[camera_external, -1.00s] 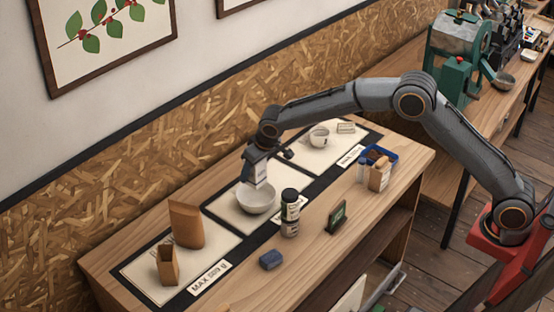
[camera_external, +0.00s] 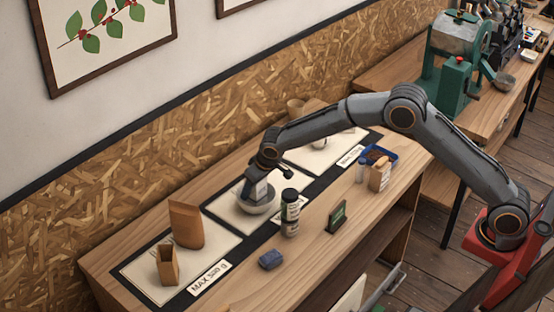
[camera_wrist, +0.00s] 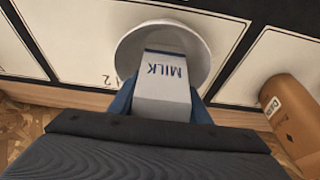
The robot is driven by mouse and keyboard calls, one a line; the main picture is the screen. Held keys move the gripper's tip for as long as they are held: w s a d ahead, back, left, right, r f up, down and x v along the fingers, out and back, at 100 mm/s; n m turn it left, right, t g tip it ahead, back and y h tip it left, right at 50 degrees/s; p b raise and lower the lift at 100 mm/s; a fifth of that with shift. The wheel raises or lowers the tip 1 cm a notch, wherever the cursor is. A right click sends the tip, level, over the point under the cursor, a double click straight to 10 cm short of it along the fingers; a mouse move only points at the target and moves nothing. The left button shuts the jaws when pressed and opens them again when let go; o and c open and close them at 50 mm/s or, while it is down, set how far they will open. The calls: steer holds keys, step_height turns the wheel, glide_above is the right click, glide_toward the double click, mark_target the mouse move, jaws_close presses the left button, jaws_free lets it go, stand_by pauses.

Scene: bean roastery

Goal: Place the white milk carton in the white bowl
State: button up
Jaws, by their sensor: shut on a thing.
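The white milk carton (camera_wrist: 163,88), with blue MILK lettering, is held between the blue fingers of my gripper (camera_wrist: 160,105) in the wrist view. The white bowl (camera_wrist: 128,52) lies around and beyond the carton's far end. In the external view my gripper (camera_external: 258,182) is low over the bowl (camera_external: 262,209), and the carton's lower part seems to be inside the rim. My gripper mostly hides the carton there. I cannot tell whether the carton touches the bowl's bottom.
A tall brown bag (camera_external: 186,224) and a small open brown bag (camera_external: 168,265) stand to the left. A dark jar with a white label (camera_external: 290,213) stands close right of the bowl.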

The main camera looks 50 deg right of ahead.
mark_target(262, 192)
steer(key=o, duration=1.1)
steer(key=shift+s, duration=0.15)
steer(key=s+p, duration=0.1)
steer(key=s, duration=0.2)
steer(key=shift+r+p, duration=0.1)
steer(key=shift+p, duration=0.25)
steer(key=shift+s, duration=0.3)
